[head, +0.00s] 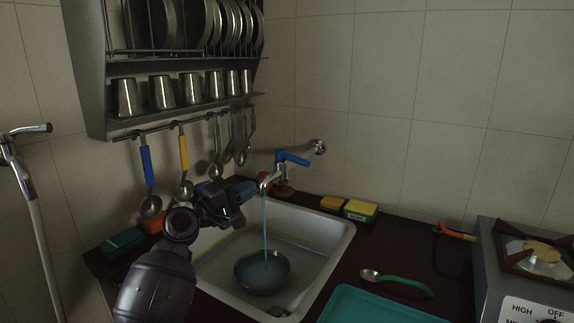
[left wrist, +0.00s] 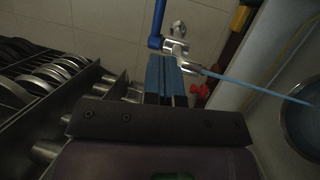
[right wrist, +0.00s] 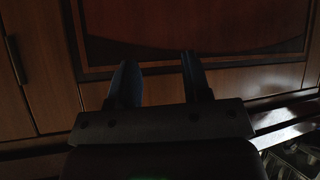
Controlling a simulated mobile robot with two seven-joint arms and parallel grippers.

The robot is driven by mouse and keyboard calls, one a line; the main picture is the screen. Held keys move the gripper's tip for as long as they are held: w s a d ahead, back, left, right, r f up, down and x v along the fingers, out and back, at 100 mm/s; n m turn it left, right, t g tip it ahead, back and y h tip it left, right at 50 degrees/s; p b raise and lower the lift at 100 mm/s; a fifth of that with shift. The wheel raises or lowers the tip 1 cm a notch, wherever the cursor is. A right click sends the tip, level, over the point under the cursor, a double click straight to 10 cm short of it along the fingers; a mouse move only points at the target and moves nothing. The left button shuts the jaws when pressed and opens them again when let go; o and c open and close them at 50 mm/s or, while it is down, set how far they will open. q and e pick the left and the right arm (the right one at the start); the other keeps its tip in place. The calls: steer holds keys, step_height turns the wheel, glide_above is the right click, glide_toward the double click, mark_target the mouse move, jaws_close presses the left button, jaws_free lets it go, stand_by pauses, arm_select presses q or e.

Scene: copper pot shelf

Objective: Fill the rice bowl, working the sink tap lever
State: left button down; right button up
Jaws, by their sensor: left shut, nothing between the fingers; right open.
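The rice bowl (head: 262,271) stands on the sink floor, and a stream of water (head: 265,235) falls into it from the tap (head: 268,178). The bowl holds bluish water. The tap's blue lever (head: 292,158) points to the right; in the left wrist view the lever (left wrist: 158,22) rises above the fingertips. My left gripper (head: 248,189) is shut and empty, just left of the tap spout; its blue fingers also show in the left wrist view (left wrist: 165,70). My right gripper (right wrist: 158,80) is open and empty in front of wooden cabinet doors, and is outside the head view.
The sink (head: 335,233) is set in a dark counter. Sponges (head: 360,210), a green-handled spoon (head: 398,283) and a teal tray (head: 375,308) lie right of it, with a stove (head: 500,255) beyond. Ladles (head: 150,205) hang under the metal rack (head: 90,80) at left.

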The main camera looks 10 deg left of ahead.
mark_target(296, 162)
arm_select(q)
steer(key=b+x, duration=0.1)
steer(key=x, duration=1.2)
steer(key=shift+b, duration=0.3)
steer(key=shift+d, duration=0.1)
